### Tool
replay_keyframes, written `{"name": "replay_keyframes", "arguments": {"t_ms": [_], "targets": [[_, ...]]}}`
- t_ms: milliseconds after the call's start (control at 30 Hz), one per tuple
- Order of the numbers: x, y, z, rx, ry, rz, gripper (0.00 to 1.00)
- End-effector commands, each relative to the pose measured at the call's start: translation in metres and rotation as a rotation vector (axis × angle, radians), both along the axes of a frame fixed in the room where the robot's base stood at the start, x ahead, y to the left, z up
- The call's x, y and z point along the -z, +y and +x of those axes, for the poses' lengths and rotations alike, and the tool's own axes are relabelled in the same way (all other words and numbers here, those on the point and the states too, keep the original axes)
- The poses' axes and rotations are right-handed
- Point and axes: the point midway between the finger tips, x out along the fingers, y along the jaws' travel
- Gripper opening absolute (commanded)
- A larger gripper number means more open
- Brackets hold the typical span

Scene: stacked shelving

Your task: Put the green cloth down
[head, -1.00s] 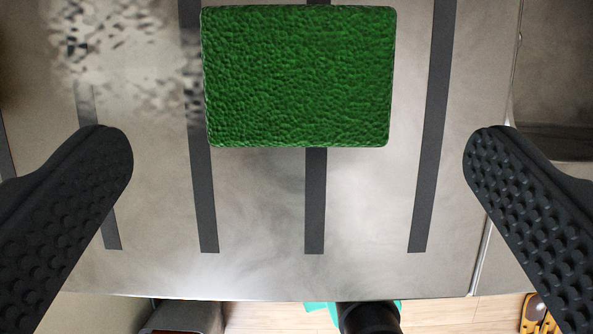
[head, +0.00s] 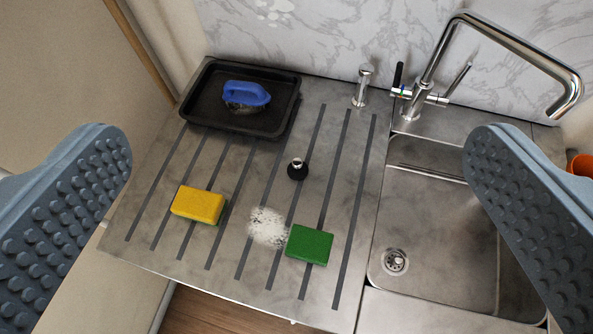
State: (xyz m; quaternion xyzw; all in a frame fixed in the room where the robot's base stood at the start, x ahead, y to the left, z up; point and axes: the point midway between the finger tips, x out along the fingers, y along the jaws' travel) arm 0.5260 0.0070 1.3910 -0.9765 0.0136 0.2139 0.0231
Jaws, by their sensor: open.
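The green cloth (head: 309,245) is a thick green block, like a sponge. It lies flat on the ribbed metal drainboard (head: 225,262), near the front edge and left of the sink. My gripper (head: 298,152) is open, with one finger at each side of the view. Nothing is between the fingers. The gripper is well above the drainboard and apart from the cloth.
A yellow sponge (head: 198,205) lies left of a whitish patch (head: 268,228). A black tray (head: 197,112) holds a blue-handled brush (head: 246,94). A small black stopper (head: 297,169) stands mid-board. The sink (head: 440,230) and tall faucet (head: 500,32) are at right.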

Motion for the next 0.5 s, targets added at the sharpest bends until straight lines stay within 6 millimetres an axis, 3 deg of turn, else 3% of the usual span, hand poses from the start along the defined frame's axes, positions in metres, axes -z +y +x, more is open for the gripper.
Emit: {"name": "replay_keyframes", "arguments": {"t_ms": [33, 200, 300, 500], "targets": [[-0.029, -0.002, -0.015, -0.010, -0.061, -0.010, 0.98], [-0.082, -0.006, -0.046, -0.029, -0.178, -0.035, 0.98], [-0.093, -0.007, -0.052, -0.033, -0.202, -0.043, 0.98], [-0.093, -0.007, -0.052, -0.033, -0.204, -0.044, 0.98]]}}
